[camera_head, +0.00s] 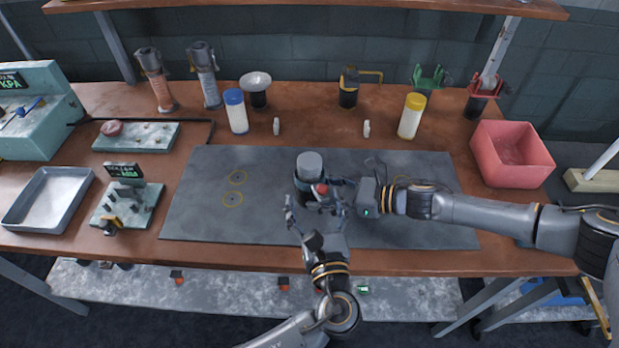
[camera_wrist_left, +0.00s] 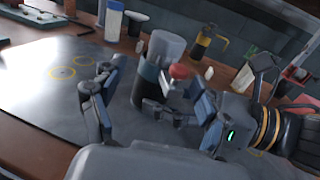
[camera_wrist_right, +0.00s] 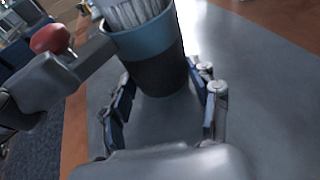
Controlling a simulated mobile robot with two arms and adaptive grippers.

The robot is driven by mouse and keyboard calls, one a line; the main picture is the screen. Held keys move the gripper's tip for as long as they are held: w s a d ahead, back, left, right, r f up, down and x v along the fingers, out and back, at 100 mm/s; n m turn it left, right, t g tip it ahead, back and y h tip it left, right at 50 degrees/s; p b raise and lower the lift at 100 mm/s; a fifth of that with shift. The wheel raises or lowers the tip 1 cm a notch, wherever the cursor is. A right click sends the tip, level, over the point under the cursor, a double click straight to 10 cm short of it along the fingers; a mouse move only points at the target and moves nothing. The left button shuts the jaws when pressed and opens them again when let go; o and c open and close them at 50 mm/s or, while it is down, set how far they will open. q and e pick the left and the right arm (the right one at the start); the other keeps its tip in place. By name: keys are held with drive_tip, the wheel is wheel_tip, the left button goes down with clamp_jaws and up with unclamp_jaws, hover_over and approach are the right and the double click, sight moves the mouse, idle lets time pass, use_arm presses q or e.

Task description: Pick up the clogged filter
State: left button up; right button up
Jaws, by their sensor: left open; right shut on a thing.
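A filter housing (camera_head: 310,164) stands on the grey mat, with a clear grey upper part and a dark body with a blue band. In the right wrist view, a pale pleated filter (camera_wrist_right: 135,14) shows inside the housing's upper part. A red knob (camera_wrist_left: 180,71) sticks out at its side. My right gripper (camera_wrist_right: 160,105) is shut on the dark lower body (camera_wrist_right: 158,70) of the housing, one finger on each side. My left gripper (camera_head: 315,207) is open and empty in front of the housing, its fingers spread on either side of it and the knob, apparently without gripping.
The grey mat (camera_head: 210,215) is clear at left, with two yellow rings. White cylinders with a blue cap (camera_head: 237,112) and a yellow cap (camera_head: 411,117) stand behind. A red bin (camera_head: 511,153) is at right, a metal tray (camera_head: 48,197) at left.

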sight(311, 177)
use_arm(q)
drive_tip(key=shift+x, duration=0.85)
use_arm(e)
drive_tip(key=shift+f, duration=0.1)
use_arm(q)
drive_tip(key=shift+d+r+x, duration=0.1)
drive_tip(key=shift+x, duration=0.8)
drive_tip(key=shift+d+r+x, duration=0.1)
drive_tip(key=shift+x, duration=0.8)
drive_tip(key=shift+d+r+x, duration=0.1)
drive_tip(key=shift+r+x, duration=0.05)
drive_tip(key=shift+x, duration=0.75)
drive_tip(key=c, duration=1.4)
wheel_tip(311, 177, up, 18)
drive_tip(key=shift+r, duration=0.1)
drive_tip(key=shift+w, duration=0.1)
use_arm(e)
drive_tip(key=o, duration=0.9)
drive_tip(key=v, duration=1.2)
